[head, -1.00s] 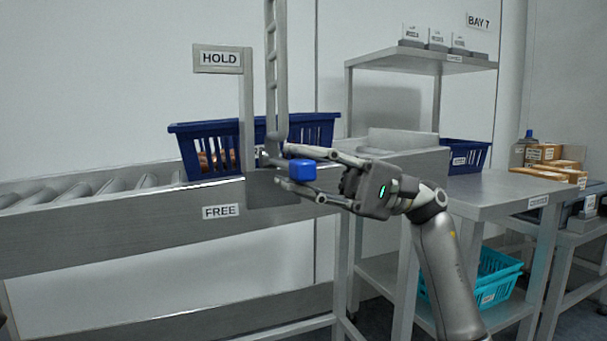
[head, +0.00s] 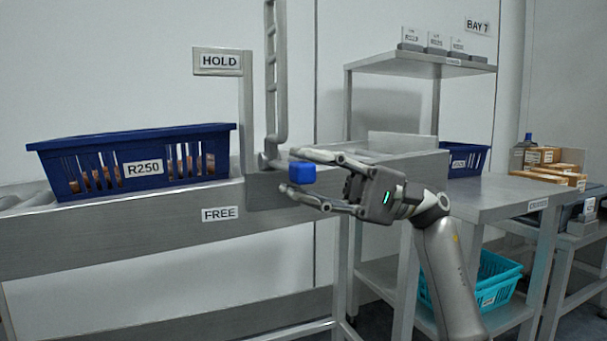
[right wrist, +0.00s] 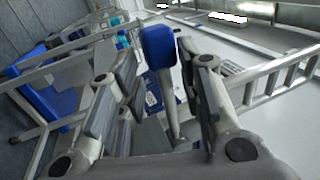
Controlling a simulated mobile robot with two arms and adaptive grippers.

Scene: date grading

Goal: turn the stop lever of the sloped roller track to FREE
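The stop lever's blue knob (head: 302,173) is in front of the track's side plate, right of the HOLD sign (head: 219,61) and at a height between it and the FREE label (head: 220,214). My right gripper (head: 292,175) is open around the knob, one finger above and one below, with gaps to both. In the right wrist view the knob (right wrist: 158,48) is between the fingertips, with a grey shaft below it. A blue crate labelled R250 (head: 143,169) with brown contents sits on the sloped roller track (head: 110,238), left of the lever. My left gripper is not in view.
A grey ladder-like upright (head: 276,75) rises behind the lever. A steel bench (head: 500,195) stands to the right, with a blue crate (head: 466,159) behind it and teal baskets (head: 497,283) below. A shelf (head: 420,62) is above.

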